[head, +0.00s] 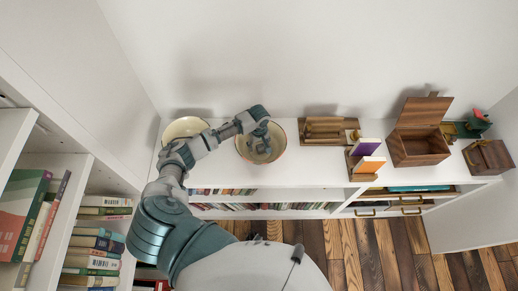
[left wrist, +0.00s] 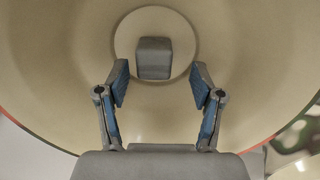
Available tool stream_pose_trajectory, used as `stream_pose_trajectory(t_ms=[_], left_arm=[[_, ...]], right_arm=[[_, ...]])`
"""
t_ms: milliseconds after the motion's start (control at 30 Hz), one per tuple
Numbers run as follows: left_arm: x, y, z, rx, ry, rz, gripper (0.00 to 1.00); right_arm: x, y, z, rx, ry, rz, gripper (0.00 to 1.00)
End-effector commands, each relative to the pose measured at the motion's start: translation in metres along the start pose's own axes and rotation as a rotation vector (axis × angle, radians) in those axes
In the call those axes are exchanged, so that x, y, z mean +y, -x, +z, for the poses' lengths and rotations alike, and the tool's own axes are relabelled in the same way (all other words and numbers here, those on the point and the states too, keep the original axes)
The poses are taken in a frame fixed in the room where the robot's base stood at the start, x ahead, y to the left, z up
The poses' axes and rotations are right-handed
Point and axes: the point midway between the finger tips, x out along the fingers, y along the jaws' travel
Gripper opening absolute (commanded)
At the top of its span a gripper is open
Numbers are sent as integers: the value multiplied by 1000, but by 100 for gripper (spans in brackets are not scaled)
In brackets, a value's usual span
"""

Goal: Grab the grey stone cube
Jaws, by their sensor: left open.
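The grey stone cube (left wrist: 154,58) lies at the bottom of a cream bowl with a reddish rim (left wrist: 245,75), seen from above in the left wrist view. In the head view the same bowl (head: 279,139) stands on the white shelf top, and my gripper and arm hide the cube or leave it too unclear to make out. My left gripper (head: 261,143) is over the bowl, pointing down into it. In the left wrist view its blue-padded fingers (left wrist: 160,86) are spread apart with nothing between them; the cube shows just beyond the fingertips. My right gripper is not in view.
A second cream bowl (head: 184,127) stands close to the left, partly behind my arm. To the right are a wooden rack (head: 322,130), a purple and orange item (head: 366,155), and an open wooden box (head: 421,147). A white wall rises right behind the shelf.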

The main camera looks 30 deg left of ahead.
Motion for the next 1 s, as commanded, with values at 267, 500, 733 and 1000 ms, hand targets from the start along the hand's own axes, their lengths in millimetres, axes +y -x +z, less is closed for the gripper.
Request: stream_pose_trajectory(t_ms=[267,500,733,1000], left_arm=[[2,-22,2,1,-2,0,67],[0,-23,0,-2,-2,2,42],[0,-23,0,-1,-2,1,0],[0,-17,1,-1,-2,-2,0]], right_arm=[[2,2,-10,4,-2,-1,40],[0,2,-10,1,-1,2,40],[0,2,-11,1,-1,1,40],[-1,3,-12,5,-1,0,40]])
